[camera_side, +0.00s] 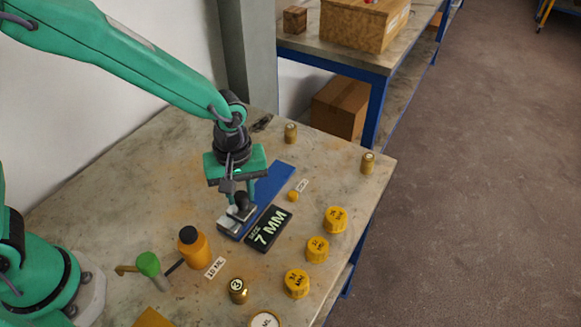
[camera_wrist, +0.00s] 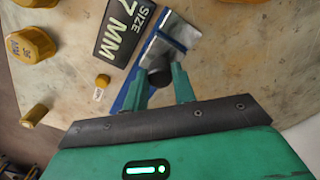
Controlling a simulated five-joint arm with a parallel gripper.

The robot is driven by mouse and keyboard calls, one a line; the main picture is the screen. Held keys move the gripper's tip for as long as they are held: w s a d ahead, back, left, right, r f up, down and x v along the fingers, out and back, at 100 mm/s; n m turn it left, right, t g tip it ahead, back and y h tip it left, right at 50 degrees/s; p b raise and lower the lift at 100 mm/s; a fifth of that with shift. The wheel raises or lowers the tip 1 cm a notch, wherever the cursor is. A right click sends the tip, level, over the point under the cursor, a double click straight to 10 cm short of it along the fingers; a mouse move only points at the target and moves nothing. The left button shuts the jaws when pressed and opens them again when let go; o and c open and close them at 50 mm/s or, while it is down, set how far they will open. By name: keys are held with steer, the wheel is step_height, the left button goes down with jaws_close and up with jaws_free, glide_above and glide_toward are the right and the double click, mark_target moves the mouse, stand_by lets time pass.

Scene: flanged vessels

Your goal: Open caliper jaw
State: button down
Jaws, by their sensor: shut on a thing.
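The caliper is a long blue bar (camera_side: 276,180) lying on the table, with silver metal jaw blocks (camera_side: 232,219) at its near end. The metal jaw (camera_wrist: 172,38) also shows in the wrist view, crossed by a blue strip. My gripper (camera_side: 241,200) points down over this near end. It is shut on a dark round knob (camera_wrist: 160,78) that stands by the metal jaw. My fingers (camera_wrist: 161,84) sit on either side of the knob. A black plate (camera_side: 269,228) reading "SIZE 7 MM" lies beside the caliper. The gap between the jaws is not clear.
Yellow numbered caps (camera_side: 318,249) stand along the right side of the table. An orange bottle (camera_side: 192,248), a green-headed tool (camera_side: 148,265) and a brass weight (camera_side: 237,290) stand nearer. Brass cylinders (camera_side: 367,163) stand near the far edge. The table's left-back area is clear.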

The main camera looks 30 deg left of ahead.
steer(key=shift+w, duration=3.2)
steer(key=c, duration=1.1)
jaws_free()
steer(key=shift+c, duration=0.2)
steer(key=shift+r, duration=0.1)
step_height(320, 180, up, 8)
steer(key=shift+a, duration=0.1)
